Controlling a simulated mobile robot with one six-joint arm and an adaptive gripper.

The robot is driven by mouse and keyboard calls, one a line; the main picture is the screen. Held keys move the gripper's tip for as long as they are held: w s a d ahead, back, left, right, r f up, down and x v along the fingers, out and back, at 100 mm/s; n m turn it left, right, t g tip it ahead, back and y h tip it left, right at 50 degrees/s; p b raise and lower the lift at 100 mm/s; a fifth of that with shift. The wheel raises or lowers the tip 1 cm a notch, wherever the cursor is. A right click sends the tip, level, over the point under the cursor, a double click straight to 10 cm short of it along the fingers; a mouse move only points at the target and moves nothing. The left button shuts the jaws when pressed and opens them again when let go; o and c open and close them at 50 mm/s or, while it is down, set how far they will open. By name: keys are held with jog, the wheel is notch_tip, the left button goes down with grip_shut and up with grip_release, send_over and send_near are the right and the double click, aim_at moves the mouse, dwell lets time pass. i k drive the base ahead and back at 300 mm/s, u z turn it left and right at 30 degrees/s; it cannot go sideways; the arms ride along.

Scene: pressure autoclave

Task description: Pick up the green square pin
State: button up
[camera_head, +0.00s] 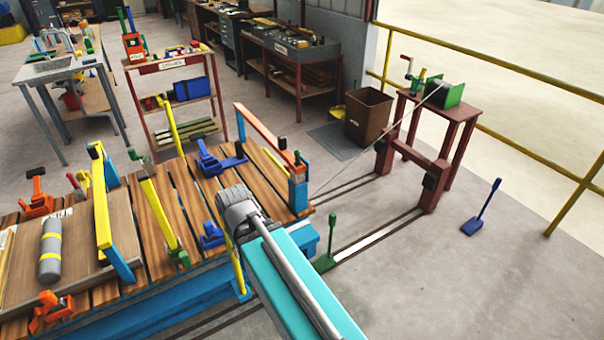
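I cannot single out a green square pin with certainty. Several green parts show: an upright green lever with a flat foot (330,245) on the floor by the cart's right end, a green piece (179,255) at the low end of a yellow bar on the wooden deck, and a small green lever (138,156) at the deck's back edge. A teal arm link, which looks like mine, reaches in from the bottom right and ends in a grey ridged part over the deck's right side. No gripper fingers show.
The plank-topped blue cart (170,310) carries yellow bars, blue and orange clamps and a grey cylinder (51,258). A red winch stand (440,130) with a taut cable stands behind right. A blue pedal lever (481,208) stands on open floor. Shelves and a brown bin (369,116) are behind.

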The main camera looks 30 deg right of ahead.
aim_at(297, 153)
jog(key=k, duration=0.3)
jog(key=z, duration=1.55)
jog(key=i, duration=0.6)
jog(key=u, duration=0.95)
